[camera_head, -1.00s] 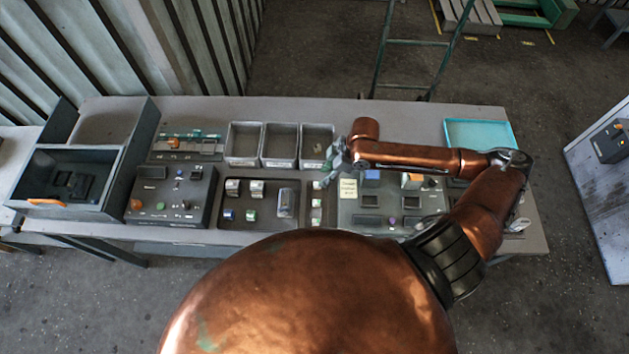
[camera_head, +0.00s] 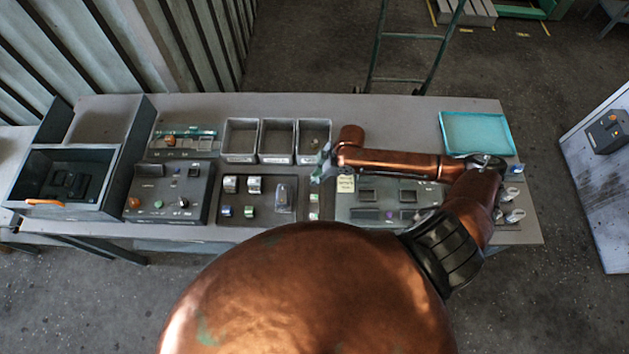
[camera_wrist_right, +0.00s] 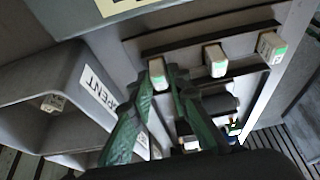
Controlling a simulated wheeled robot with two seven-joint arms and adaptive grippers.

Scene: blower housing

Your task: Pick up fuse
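Small white fuses with green ends sit in a row in a dark rack. In the right wrist view the nearest fuse (camera_wrist_right: 158,74) is between and just beyond my right fingertips, with another fuse (camera_wrist_right: 215,61) and a third (camera_wrist_right: 270,47) to its right. In the head view, fuses (camera_head: 314,200) show at the right end of the dark tray (camera_head: 268,205). My right gripper (camera_head: 324,166) is above the back of that row. Its green fingers (camera_wrist_right: 163,80) are apart; contact with the nearest fuse cannot be told. My left gripper is out of view.
Three grey bins (camera_head: 240,158) stand behind the tray. A bin labelled SPENT (camera_wrist_right: 97,88) is left of my fingers and holds a small fuse-like block (camera_wrist_right: 52,103). A control panel (camera_head: 385,213) lies right of the rack. A teal tray (camera_head: 476,153) stands at the back right.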

